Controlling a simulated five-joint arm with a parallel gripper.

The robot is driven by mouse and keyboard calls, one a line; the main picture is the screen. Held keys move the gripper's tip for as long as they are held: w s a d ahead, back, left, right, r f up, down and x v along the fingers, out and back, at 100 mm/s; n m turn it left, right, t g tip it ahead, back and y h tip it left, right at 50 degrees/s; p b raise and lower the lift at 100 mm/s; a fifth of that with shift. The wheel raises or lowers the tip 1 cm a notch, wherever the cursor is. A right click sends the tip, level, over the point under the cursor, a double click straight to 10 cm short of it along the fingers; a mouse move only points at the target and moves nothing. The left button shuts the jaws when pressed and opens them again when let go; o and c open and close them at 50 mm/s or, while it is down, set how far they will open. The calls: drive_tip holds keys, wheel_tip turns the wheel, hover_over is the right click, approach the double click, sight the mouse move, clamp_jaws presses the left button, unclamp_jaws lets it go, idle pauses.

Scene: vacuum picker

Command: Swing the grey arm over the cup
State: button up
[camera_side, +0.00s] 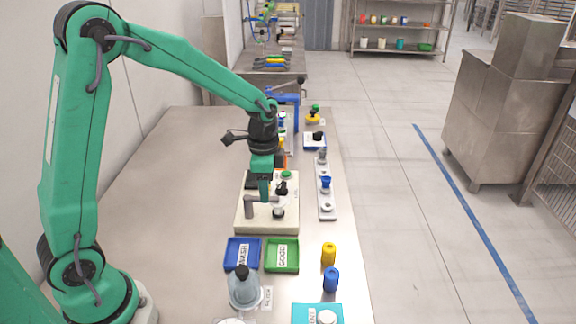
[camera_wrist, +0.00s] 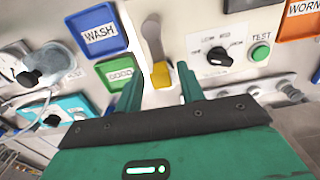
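The grey arm (camera_side: 262,201) stands on a beige box at its near left side and reaches right. In the wrist view the grey arm (camera_wrist: 152,38) runs down to a yellow tip (camera_wrist: 161,75). My gripper (camera_side: 264,198) is low over the box, by the grey arm. In the wrist view its fingers (camera_wrist: 160,88) are apart, one each side of the yellow tip, with nothing gripped; contact cannot be told. A small round piece (camera_side: 278,212) with a dark top sits near the arm's end; I cannot tell whether it is the cup.
The beige box (camera_side: 250,225) carries a dark knob (camera_wrist: 218,57) and green TEST button (camera_wrist: 260,53). Blue WASH (camera_side: 231,254) and green GOOD (camera_side: 282,255) trays stand in front, and a grey rail (camera_side: 327,208) right. The table's left side is clear.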

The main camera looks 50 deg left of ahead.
idle(0.3)
wheel_tip(320, 180, up, 7)
drive_tip(key=shift+r, duration=0.4)
drive_tip(key=shift+s+r, duration=0.1)
idle(0.5)
drive_tip(key=shift+s+r, duration=0.15)
drive_tip(key=s+r+n+t, duration=0.2)
drive_tip(key=s+r+n, duration=0.1)
drive_tip(key=s, duration=0.6)
drive_tip(key=s+r+n+t, duration=0.3)
drive_tip(key=s+n, duration=0.3)
drive_tip(key=s, duration=0.3)
drive_tip(key=shift+s+d+t, duration=0.25)
drive_tip(key=shift+d+t, duration=0.05)
drive_tip(key=shift+d, duration=0.15)
drive_tip(key=shift+w+r, duration=0.15)
drive_tip(key=shift+c, duration=0.2)
